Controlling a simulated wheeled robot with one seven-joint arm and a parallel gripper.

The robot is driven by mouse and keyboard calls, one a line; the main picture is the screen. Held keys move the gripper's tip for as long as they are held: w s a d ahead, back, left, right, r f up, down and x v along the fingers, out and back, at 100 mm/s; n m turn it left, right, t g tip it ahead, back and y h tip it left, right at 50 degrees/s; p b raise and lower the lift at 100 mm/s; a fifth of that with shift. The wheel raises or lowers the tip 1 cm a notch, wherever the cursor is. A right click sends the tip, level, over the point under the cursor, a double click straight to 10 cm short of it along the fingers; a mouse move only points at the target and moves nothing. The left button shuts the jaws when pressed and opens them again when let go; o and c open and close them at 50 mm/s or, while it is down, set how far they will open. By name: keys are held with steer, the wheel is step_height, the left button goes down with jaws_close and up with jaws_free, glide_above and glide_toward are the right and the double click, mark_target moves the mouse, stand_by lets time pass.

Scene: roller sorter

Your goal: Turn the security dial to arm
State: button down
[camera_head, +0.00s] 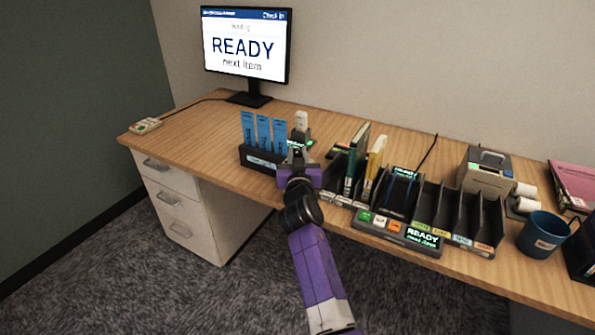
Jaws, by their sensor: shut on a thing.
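My gripper (297,154) is at the back middle of the desk, just right of the holder with blue cards. It is shut on a small part there, which I take to be the security dial. The fingers and wrist hide the dial, so its pointer and setting cannot be read. A small grey-and-white device (301,122) stands upright directly behind the gripper. A green lit patch (309,143) shows beside the fingers.
A black holder (256,158) with blue cards (263,131) stands close left of my gripper. Upright books (375,164) and a black slotted sorter (458,209) stand to the right. A blue cup (543,236) is farther right. The desk's left part (195,130) is mostly clear.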

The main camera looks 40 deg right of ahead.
steer(key=f+b, duration=0.1)
steer(key=b, duration=0.2)
steer(key=shift+m+g+h, duration=0.4)
steer(key=m+g+h+b, duration=0.1)
steer(key=b, duration=0.4)
steer(key=m+g+h+b, duration=0.1)
steer(key=b, duration=0.4)
steer(key=shift+r+g, duration=0.1)
steer(key=shift+g, duration=0.2)
steer(key=m+g+h+b, duration=0.1)
steer(key=b, duration=0.3)
steer(key=shift+g, duration=0.3)
steer(key=m+g+h+b, duration=0.1)
steer(key=m+g+b, duration=0.1)
steer(key=b, duration=0.2)
steer(key=shift+r+g+h+b, duration=0.15)
steer(key=shift+g+h+b, duration=0.15)
steer(key=shift+b, duration=0.05)
steer(key=m+g+b, duration=0.1)
steer(key=g+b, duration=0.1)
steer(key=b, duration=0.1)
steer(key=shift+r+m+h, duration=0.15)
steer(key=shift+m+h, duration=0.25)
steer(key=shift+d+m+g, duration=0.1)
steer(key=shift+m+g, duration=0.2)
steer(key=shift+g, duration=0.3)
steer(key=c, duration=1.2)
jaws_free()
steer(key=shift+r, duration=0.1)
